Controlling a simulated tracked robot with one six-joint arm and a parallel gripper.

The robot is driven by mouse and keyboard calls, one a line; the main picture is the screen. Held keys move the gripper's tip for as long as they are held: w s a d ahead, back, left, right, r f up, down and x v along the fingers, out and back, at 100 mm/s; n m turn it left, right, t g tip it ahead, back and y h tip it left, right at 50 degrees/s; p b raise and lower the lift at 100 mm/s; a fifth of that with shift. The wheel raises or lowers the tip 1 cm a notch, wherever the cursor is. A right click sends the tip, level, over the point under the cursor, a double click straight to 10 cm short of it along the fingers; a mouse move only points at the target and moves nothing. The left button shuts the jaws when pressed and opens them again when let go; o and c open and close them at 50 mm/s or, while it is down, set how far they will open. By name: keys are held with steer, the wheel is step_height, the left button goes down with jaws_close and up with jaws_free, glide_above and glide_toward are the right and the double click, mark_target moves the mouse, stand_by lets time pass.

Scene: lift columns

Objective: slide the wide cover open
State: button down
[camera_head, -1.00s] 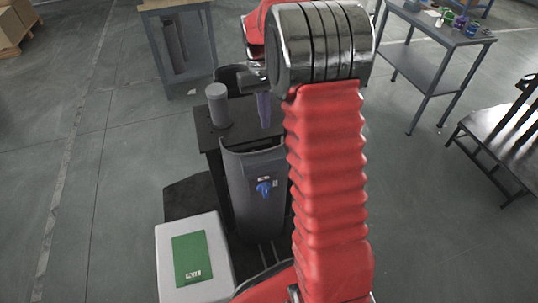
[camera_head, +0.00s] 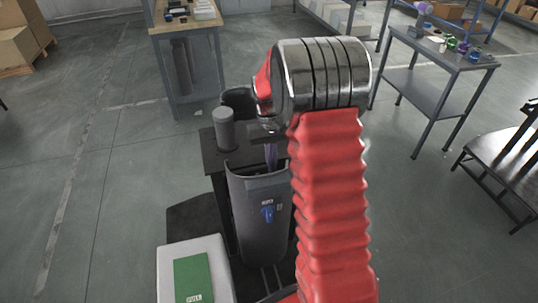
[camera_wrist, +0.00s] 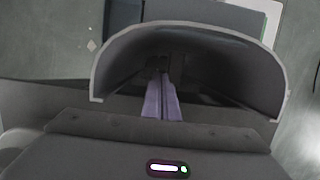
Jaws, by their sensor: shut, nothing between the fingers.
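The wide cover (camera_head: 258,230) is a tall, dark grey curved shell standing in the middle of the head view. A blue part (camera_head: 268,212) and small labels are on its outer face. In the wrist view its arched upper rim (camera_wrist: 190,25) curves around a dark hollow. My gripper (camera_head: 271,165) has purple fingers, shut and empty, pointing down at the cover's open top. In the wrist view the fingers (camera_wrist: 160,97) lie together inside the arch, apart from its rim. I cannot tell whether the fingertips touch anything inside.
A grey cylinder (camera_head: 224,128) stands on the dark table (camera_head: 212,158) behind the cover. A pale box with a green panel (camera_head: 193,277) is at front left. A shelf table (camera_head: 440,60) and a black bench (camera_head: 505,165) stand at right. Open floor lies left.

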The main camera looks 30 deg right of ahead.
steer(key=s, duration=0.3)
steer(key=s+f, duration=0.1)
steer(key=shift+s+a+f, duration=0.1)
steer(key=shift+s+a, duration=0.05)
steer(key=shift+a, duration=0.25)
